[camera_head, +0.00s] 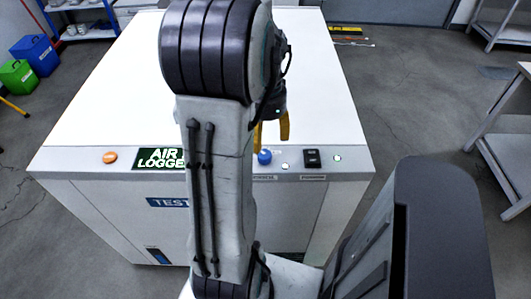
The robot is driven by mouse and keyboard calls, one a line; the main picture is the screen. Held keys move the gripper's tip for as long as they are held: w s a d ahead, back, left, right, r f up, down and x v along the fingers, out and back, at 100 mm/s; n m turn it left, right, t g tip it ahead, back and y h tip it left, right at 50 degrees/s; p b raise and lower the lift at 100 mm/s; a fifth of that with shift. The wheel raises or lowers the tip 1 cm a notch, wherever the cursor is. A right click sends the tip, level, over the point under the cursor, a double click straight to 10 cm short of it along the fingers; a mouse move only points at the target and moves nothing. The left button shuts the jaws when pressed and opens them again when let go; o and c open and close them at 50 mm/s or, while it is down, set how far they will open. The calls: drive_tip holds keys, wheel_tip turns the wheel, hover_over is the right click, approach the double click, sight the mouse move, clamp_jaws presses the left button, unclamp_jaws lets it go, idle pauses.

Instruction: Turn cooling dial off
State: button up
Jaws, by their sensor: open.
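A white test cabinet (100,109) stands in front of me with a control strip along its near top edge. A blue round knob (265,157) sits on that strip, just right of my arm; it may be the cooling dial, but its label is too small to read. My gripper (271,141) hangs over the strip with yellow fingers, just behind and above the blue knob as seen here. It is open and empty. My arm hides part of the strip and of the gripper. I cannot tell whether a finger touches the knob.
An orange knob (110,157), a green "AIR LOGGE..." display (159,158), a black switch (312,158) and small lights share the strip. The cabinet top is bare. Blue (35,54) and green (18,76) bins stand at left, a table (505,130) at right.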

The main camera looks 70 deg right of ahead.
sight(266, 153)
drive_tip(key=shift+f, duration=3.6)
drive_tip(key=shift+c, duration=0.4)
drive_tip(key=c, duration=1.1)
